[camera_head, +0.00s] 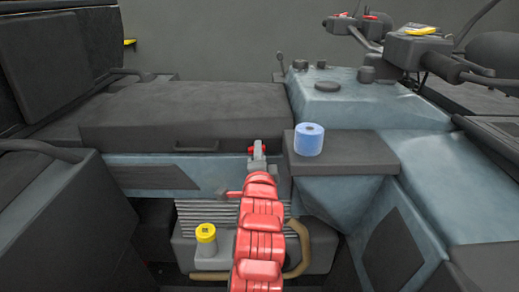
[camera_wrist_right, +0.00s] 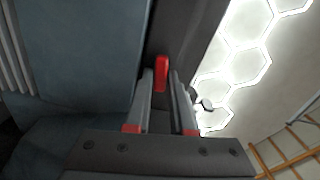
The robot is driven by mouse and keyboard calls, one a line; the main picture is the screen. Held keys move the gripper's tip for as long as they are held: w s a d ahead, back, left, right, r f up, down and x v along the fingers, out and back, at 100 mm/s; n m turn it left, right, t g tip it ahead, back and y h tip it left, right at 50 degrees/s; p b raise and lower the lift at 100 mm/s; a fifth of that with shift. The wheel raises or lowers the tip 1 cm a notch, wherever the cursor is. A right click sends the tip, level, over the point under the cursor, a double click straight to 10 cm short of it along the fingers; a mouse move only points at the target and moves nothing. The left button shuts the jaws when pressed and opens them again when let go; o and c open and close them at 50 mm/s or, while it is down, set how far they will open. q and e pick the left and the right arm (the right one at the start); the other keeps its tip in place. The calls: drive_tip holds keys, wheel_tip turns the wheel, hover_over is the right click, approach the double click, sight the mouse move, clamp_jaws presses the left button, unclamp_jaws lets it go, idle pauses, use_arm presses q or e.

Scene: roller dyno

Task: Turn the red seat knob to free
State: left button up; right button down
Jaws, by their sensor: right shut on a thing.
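The red seat knob (camera_head: 251,150) is on the front side of the vehicle, just under the edge of the dark seat (camera_head: 190,112). My right gripper (camera_head: 258,155) reaches up to it from below and covers part of it. In the right wrist view, the red knob (camera_wrist_right: 161,71) stands between the two grey fingers of my right gripper (camera_wrist_right: 162,82), which are shut on it. Which setting the knob is at cannot be told. My left gripper is not in view.
A blue paper roll (camera_head: 309,139) stands on a dark ledge (camera_head: 345,160) right of the knob. A yellow-capped filler (camera_head: 206,234) and ribbed engine block (camera_head: 190,215) lie below. Handlebars (camera_head: 440,65) are at the upper right. Bright hexagonal lights (camera_wrist_right: 245,60) show in the wrist view.

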drive_tip(key=shift+a, duration=0.1)
drive_tip(key=c, duration=0.8)
unclamp_jaws()
drive_tip(key=shift+a, duration=0.1)
